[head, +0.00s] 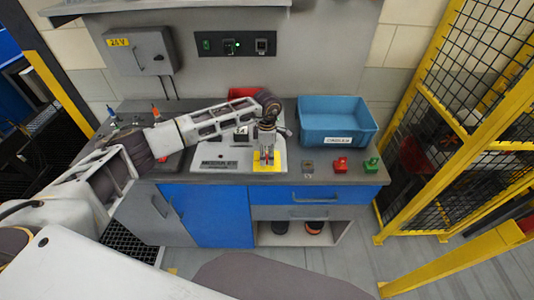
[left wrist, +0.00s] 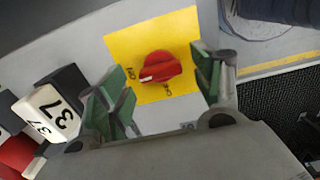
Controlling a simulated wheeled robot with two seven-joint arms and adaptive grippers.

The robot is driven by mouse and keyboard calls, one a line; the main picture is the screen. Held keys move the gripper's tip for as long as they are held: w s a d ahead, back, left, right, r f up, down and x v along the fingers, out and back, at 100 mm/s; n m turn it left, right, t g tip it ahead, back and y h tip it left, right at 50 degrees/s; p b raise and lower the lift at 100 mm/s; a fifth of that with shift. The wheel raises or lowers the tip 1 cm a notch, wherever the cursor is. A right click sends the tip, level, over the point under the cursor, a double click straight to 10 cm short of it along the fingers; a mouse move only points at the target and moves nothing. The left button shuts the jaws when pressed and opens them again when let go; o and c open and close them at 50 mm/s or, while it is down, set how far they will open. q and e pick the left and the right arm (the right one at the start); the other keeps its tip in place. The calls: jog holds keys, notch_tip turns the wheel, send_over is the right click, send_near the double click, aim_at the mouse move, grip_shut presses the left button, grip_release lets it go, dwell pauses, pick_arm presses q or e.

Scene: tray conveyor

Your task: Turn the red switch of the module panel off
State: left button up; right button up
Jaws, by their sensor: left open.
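The red switch (left wrist: 158,67) is a round rotary knob on a yellow plate (left wrist: 118,45) in the left wrist view. In the head view the left gripper (head: 267,150) points down over the yellow plate (head: 262,168) of the grey module panel (head: 215,164) and mostly hides the switch. My right gripper is in neither view.
A blue bin (head: 335,122) stands at the right rear of the bench. A white block marked 37 (left wrist: 55,115) is left of the gripper in the wrist view. A yellow-framed mesh fence (head: 440,120) stands at right.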

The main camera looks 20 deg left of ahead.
pick_arm(q)
jog(key=shift+f, duration=0.45)
jog(key=c, duration=1)
